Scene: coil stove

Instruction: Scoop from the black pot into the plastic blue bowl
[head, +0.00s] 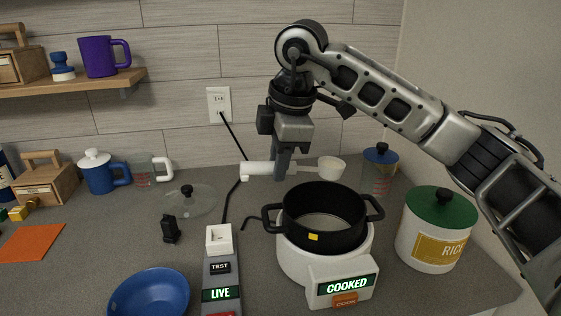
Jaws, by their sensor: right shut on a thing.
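The black pot (323,241) with two side handles sits upright on a white cooker base. Its inside shows a pale grey bottom or contents; I cannot tell which. The blue bowl (150,296) stands at the lower left, cut off by the picture's bottom edge, and looks empty. My right gripper (281,174) is shut on a white scoop (332,168), across its handle, behind and above the pot. The scoop's cup is at the right end, near the pot's far rim. My left gripper is not in view.
The white cooker base (290,258) has a lit COOKED panel (343,287). A LIVE/TEST power strip (221,268) lies between bowl and pot. A rice canister (433,230) stands right of the pot. A glass lid (190,200) and black block (170,230) lie behind the bowl.

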